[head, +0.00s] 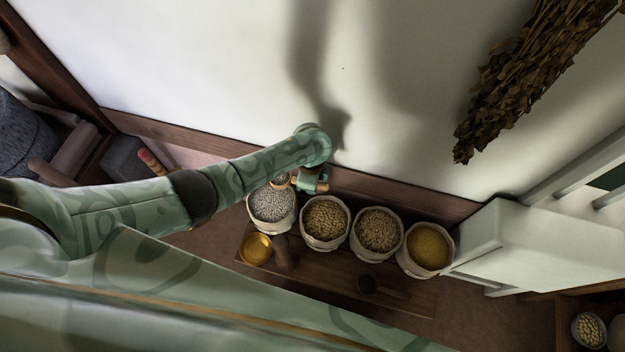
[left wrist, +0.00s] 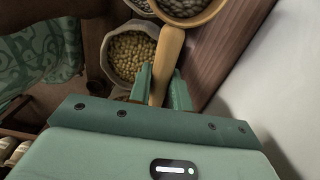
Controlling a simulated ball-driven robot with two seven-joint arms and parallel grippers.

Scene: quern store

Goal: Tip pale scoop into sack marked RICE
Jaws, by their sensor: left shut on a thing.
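My left gripper (head: 312,183) is shut on the handle of the pale scoop (left wrist: 167,58), as the left wrist view (left wrist: 163,84) shows. The scoop's round bowl holds grey-looking grain and is cut by that view's top edge. In the head view only a sliver of the scoop (head: 280,183) shows beside my gripper, over the back rim of the leftmost sack. This sack (head: 272,204) holds whitish grain. A sack of greenish-yellow beans (head: 326,221) stands to its right, also in the left wrist view (left wrist: 130,52). No marking is readable on any sack. My right gripper is out of view.
Farther right stand a sack of brown grain (head: 378,234) and a sack of yellow grain (head: 429,249). A brass bowl (head: 256,249), a brown upright object (head: 285,256) and a dark scoop (head: 369,285) are in front. A white wall rises behind; a dried bundle (head: 530,65) hangs right.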

